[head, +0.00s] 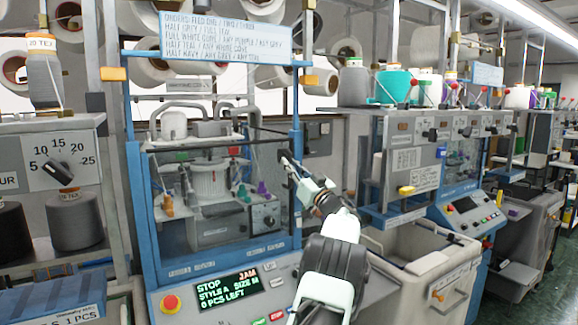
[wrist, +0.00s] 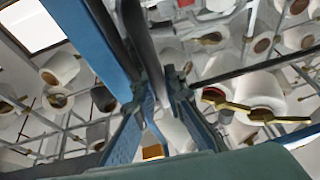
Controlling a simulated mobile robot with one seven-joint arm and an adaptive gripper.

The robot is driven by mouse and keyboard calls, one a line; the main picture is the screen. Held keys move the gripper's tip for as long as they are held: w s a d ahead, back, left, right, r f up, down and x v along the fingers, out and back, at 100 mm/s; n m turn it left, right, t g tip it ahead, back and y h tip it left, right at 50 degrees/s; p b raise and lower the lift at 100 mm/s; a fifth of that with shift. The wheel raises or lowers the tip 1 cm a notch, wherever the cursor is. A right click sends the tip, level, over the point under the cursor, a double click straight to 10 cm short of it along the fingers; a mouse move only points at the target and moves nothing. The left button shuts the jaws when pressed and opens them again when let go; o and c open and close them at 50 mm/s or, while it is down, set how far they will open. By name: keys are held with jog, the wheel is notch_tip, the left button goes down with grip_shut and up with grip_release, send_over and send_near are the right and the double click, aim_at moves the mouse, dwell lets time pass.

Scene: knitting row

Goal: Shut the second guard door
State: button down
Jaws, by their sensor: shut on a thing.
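The near knitting machine has a blue-framed clear guard door (head: 215,258) across its front, with the knitting head (head: 208,180) visible through it. A dark upright handle (head: 281,154) is near the right side of the frame. My gripper (head: 287,163) is at this handle, with my arm reaching up from the lower right. In the wrist view, my gripper's fingers (wrist: 163,85) are closed around the dark bar of the handle (wrist: 143,40), beside a blue post (wrist: 92,35). I cannot tell whether the door is fully closed or a little ajar.
The machine's panel screen (head: 228,289) reads STOP and JAM, with a red button (head: 171,303) beside it. Yarn cones (head: 394,85) stand on the shelf above. Floor shows at far right.

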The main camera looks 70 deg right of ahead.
jog(key=shift+r+h, duration=0.3)
jog(key=shift+r, duration=0.3)
jog(key=c, duration=2.2)
grip_release()
jog(key=shift+w+d+f, duration=0.15)
jog(key=shift+w+d, duration=0.05)
jog(key=shift+c, duration=0.2)
jog(key=shift+w+d+f, duration=0.1)
jog(key=shift+f, duration=0.1)
jog(key=shift+f, duration=0.15)
jog(key=shift+s+f, duration=0.1)
jog(key=shift+s, duration=0.15)
jog(key=v, duration=1.1)
jog(key=shift+s+a, duration=0.25)
jog(key=shift+s, duration=0.05)
